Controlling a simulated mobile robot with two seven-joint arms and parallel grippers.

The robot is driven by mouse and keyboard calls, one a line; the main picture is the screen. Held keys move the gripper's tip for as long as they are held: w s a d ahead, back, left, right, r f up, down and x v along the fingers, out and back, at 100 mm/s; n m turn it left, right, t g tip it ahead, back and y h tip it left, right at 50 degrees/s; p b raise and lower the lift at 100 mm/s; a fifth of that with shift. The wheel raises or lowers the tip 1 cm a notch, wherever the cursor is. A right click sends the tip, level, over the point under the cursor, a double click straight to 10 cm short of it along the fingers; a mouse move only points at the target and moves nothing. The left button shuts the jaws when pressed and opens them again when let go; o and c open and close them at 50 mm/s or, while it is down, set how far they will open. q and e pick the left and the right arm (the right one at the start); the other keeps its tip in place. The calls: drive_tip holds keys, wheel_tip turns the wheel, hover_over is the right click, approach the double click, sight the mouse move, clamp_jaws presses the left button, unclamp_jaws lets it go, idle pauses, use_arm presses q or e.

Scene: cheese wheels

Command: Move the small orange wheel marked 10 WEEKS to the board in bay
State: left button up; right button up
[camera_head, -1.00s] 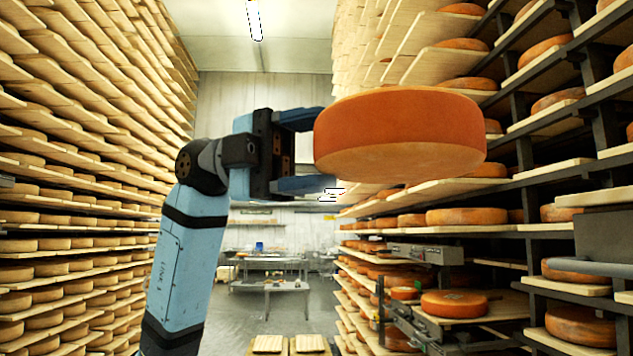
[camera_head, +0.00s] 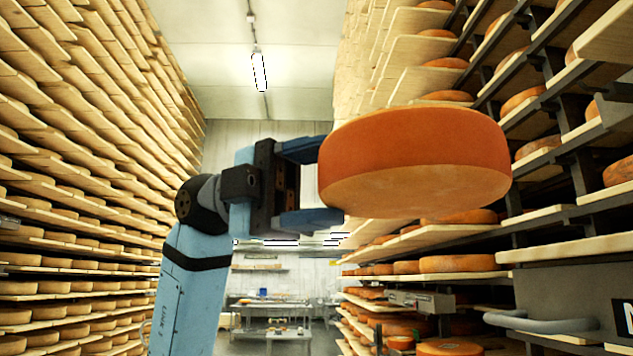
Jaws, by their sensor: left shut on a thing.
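An orange cheese wheel (camera_head: 415,155) is held up in the air in the middle right of the head view, its pale underside partly showing. My left gripper (camera_head: 325,180) is shut on the wheel's left edge, one finger near the top and one near the underside. No 10 WEEKS mark shows on the side facing me. The bay's board cannot be told apart from the other boards. My right gripper is not in view.
Shelves of boards (camera_head: 560,218) with orange wheels rise at the right, close behind the held wheel. A grey panel (camera_head: 570,295) with a handle is at the lower right. Tall shelves (camera_head: 80,258) line the left. Steel tables (camera_head: 270,312) stand far back beyond the open aisle.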

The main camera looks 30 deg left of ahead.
sight(408, 213)
use_arm(q)
drive_tip(key=shift+w+d, duration=0.55)
drive_tip(key=shift+d, duration=0.15)
drive_tip(key=shift+w+d+r+p, duration=0.1)
drive_tip(key=shift+w+d+p, duration=0.1)
drive_tip(key=shift+w+d, duration=0.6)
drive_tip(key=shift+w+d+f+p, duration=0.15)
drive_tip(key=shift+w+d, duration=0.3)
drive_tip(key=shift+d, duration=0.5)
drive_tip(key=shift+w+d+r+p, duration=0.15)
drive_tip(key=shift+w+d+p, duration=0.1)
drive_tip(key=shift+w+d, duration=0.55)
drive_tip(key=w+d+f, duration=0.2)
drive_tip(key=w+d, duration=0.4)
drive_tip(key=d, duration=0.3)
drive_tip(key=shift+w+f, duration=0.15)
drive_tip(key=shift+f, duration=0.1)
drive_tip(key=shift+d+f, duration=0.15)
drive_tip(key=shift+f, duration=0.1)
